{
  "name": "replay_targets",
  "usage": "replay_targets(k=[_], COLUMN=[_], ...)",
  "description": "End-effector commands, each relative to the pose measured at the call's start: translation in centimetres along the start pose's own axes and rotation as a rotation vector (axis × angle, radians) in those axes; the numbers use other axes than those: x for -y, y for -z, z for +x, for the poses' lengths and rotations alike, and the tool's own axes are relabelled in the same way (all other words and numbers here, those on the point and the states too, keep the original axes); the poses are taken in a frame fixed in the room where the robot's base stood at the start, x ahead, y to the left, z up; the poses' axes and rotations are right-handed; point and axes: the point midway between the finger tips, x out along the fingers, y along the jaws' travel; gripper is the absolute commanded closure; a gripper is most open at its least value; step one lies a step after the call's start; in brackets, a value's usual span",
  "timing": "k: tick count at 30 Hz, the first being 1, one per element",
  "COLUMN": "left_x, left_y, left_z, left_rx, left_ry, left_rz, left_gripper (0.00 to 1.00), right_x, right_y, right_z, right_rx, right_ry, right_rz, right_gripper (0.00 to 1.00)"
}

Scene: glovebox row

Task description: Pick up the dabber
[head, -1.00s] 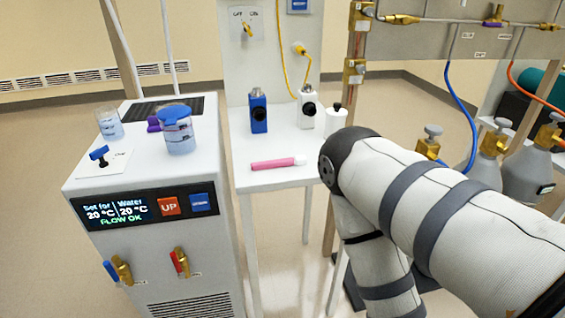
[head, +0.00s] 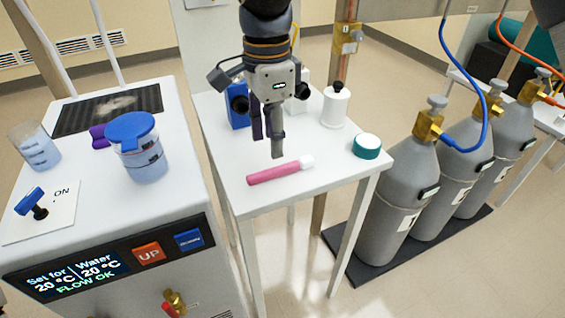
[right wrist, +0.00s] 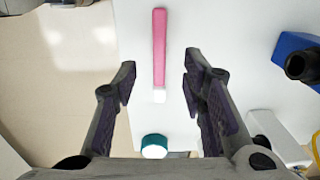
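The dabber, a pink stick with a white tip (head: 280,171), lies flat on the small white table (head: 226,178). In the right wrist view the dabber (right wrist: 159,48) runs lengthwise between and beyond my fingertips, its white end nearer to me. My right gripper (head: 266,146) points down above the table, just behind the dabber in the head view. In the right wrist view my right gripper (right wrist: 159,76) is open, with nothing between its fingers. My left gripper is not in view.
A chiller (head: 95,190) with a lidded blue beaker (head: 140,150) is at left. Gas cylinders (head: 402,190) stand at right.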

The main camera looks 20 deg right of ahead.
Motion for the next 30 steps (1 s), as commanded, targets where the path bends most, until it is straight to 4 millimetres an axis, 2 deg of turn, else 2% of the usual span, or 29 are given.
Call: replay_targets(k=[12, 19, 20, 24, 30], left_x=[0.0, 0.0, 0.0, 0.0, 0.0], left_y=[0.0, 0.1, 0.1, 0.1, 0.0], left_z=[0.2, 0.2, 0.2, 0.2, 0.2], left_rx=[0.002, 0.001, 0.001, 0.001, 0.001], left_ry=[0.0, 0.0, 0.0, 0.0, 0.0], left_rz=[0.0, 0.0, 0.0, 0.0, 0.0], left_gripper=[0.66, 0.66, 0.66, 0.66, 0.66], right_x=[-0.7, -0.6, -0.6, -0.6, -0.6], right_y=[0.3, 0.3, 0.3, 0.3, 0.3], right_z=[6.6, 6.7, 6.7, 6.7, 6.7], right_rx=[0.001, 0.001, 0.001, 0.0, 0.0], right_ry=[-0.001, 0.002, 0.002, 0.002, 0.002], right_rz=[-0.001, 0.0, 0.0, 0.0, 0.0], right_gripper=[0.62, 0.62, 0.66, 0.98, 1.0])
